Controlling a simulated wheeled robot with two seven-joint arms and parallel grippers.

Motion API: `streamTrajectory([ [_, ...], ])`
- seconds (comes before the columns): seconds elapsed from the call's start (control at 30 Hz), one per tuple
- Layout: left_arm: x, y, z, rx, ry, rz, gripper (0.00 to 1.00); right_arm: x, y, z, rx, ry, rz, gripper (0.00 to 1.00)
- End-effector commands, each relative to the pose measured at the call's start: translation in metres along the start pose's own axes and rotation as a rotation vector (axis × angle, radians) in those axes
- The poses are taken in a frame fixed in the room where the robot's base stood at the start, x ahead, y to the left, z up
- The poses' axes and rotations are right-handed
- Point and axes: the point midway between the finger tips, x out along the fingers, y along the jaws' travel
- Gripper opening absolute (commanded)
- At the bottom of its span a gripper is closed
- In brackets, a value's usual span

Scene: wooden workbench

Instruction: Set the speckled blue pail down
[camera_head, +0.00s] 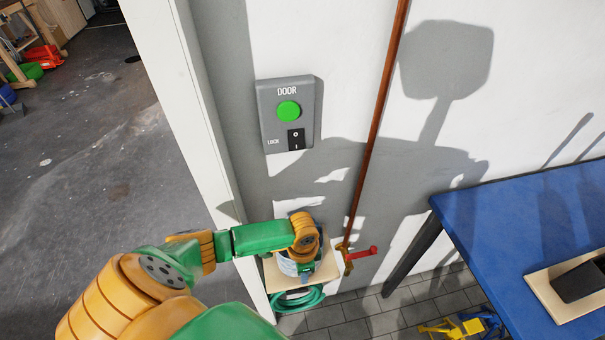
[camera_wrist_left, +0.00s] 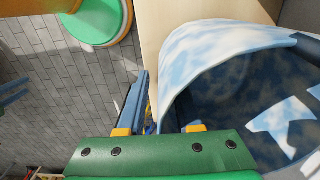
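The speckled blue pail (camera_head: 288,267) stands on a pale wooden board (camera_head: 326,268) by the wall, partly hidden under my left wrist in the head view. In the left wrist view the pail (camera_wrist_left: 205,55) fills the right side, its pale blue-and-white rim curving around a dark mottled inside. My left gripper (camera_wrist_left: 160,100) is at the pail's near rim. Its left finger is outside the wall, with a narrow gap to it. The other finger is largely hidden, but the finger bases are apart. My right gripper is not in view.
A green hose (camera_head: 297,300) is coiled below the board. A brown pipe (camera_head: 373,130) with a red-handled valve (camera_head: 358,254) runs close on the right. A door button panel (camera_head: 289,113) is on the wall. A blue-topped table (camera_head: 500,215) stands right. Open floor lies left.

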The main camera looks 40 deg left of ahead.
Motion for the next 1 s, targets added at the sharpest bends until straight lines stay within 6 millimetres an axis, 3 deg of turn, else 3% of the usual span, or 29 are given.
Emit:
streamTrajectory([
  [0.17, -0.003, 0.0, 0.0, 0.0, 0.0, -0.001, 0.34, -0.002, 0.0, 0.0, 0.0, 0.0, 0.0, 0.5],
  [0.27, -0.014, -0.001, -0.001, 0.0, 0.002, -0.001, 0.34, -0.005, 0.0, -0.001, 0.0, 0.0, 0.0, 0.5],
  [0.5, -0.073, -0.001, -0.001, 0.001, 0.005, -0.002, 0.34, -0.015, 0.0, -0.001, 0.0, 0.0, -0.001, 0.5],
  [0.7, -0.111, -0.001, -0.001, 0.0, 0.003, -0.001, 0.34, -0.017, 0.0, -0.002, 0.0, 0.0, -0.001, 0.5],
  [1.0, -0.124, 0.0, 0.0, -0.001, 0.0, 0.001, 0.34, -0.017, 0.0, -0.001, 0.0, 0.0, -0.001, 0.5],
])
